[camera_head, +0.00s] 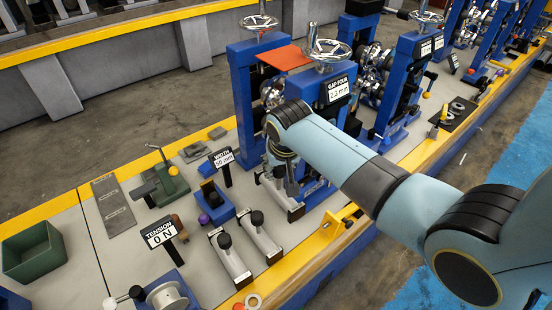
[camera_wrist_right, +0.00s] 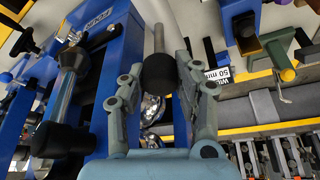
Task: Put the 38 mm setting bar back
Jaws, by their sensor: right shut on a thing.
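My right gripper (camera_head: 284,176) is shut on a black knob, which shows between its fingers in the right wrist view (camera_wrist_right: 158,72). In the head view a grey bar (camera_head: 280,198) is under this gripper, beside the blue stand, partly hidden by the fingers. I cannot tell whether it touches the bench. Two similar grey bars with black knobs, a left one (camera_head: 230,260) and a right one (camera_head: 263,236), lie side by side on the grey bench. I cannot read a size on any bar, so I cannot tell which is the 38 mm one. My left gripper is not in view.
The blue stand labelled "GAP FOUR 2.3 mm" (camera_head: 339,89) rises right behind the gripper. Signs read "WIDTH 50 mm" (camera_head: 222,157) and "TENSION 0 N" (camera_head: 160,232). A green bin (camera_head: 34,252) stands at the left. A yellow bracket (camera_head: 334,228) stands near the front edge.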

